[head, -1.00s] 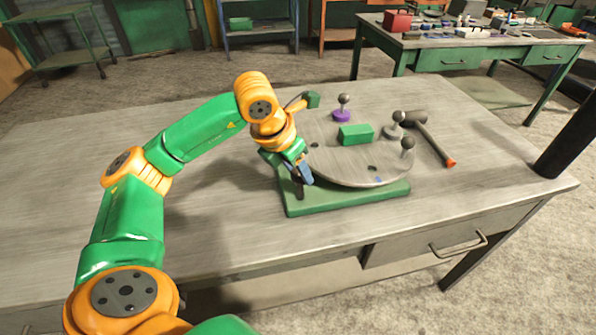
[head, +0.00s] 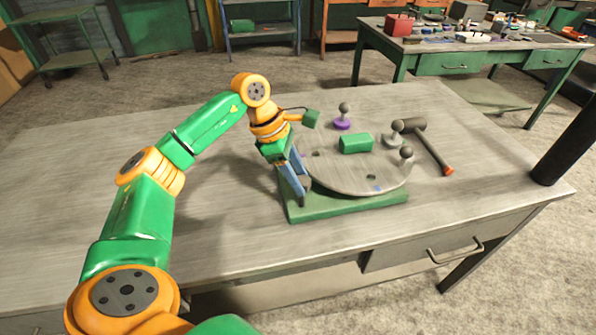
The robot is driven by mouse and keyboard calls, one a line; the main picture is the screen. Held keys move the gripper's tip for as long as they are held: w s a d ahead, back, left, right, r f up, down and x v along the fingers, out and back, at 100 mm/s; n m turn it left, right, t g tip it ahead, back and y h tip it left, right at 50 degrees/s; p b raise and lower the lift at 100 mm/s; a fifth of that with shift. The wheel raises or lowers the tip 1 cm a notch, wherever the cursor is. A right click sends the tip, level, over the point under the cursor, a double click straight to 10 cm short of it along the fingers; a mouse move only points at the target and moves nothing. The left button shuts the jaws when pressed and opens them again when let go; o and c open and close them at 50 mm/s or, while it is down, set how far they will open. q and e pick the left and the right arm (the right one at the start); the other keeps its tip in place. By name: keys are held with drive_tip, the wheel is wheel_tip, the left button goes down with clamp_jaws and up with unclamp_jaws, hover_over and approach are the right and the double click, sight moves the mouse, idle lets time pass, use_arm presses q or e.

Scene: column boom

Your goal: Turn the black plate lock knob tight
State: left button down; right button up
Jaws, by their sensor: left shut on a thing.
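My left gripper (head: 304,189) points down at the left front edge of the round grey plate (head: 340,182), over the green base (head: 345,207). Its blue fingers are shut on the black plate lock knob, which they hide almost wholly here. The plate lies flat on the base and carries a green block (head: 356,143), and a ball-topped post with a purple foot (head: 342,124) stands at its back. My right gripper is not in view.
Ball-topped posts with grey feet (head: 393,140) stand at the plate's right side. A hammer (head: 436,152) with an orange handle end lies to the right. The bench's left part (head: 60,190) is clear. A dark post (head: 570,135) rises at the right edge.

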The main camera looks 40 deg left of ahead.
use_arm(q)
drive_tip(key=m+g+p, duration=0.1)
drive_tip(key=m, duration=0.1)
drive_tip(key=shift+w+r+m, duration=0.1)
drive_tip(key=shift+m, duration=0.3)
drive_tip(key=shift+m+g+h, duration=0.3)
drive_tip(key=shift+m, duration=0.5)
drive_tip(key=shift+p, duration=0.3)
drive_tip(key=shift+c, duration=1.8)
unclamp_jaws()
drive_tip(key=v, duration=0.7)
drive_tip(key=shift+b, duration=0.3)
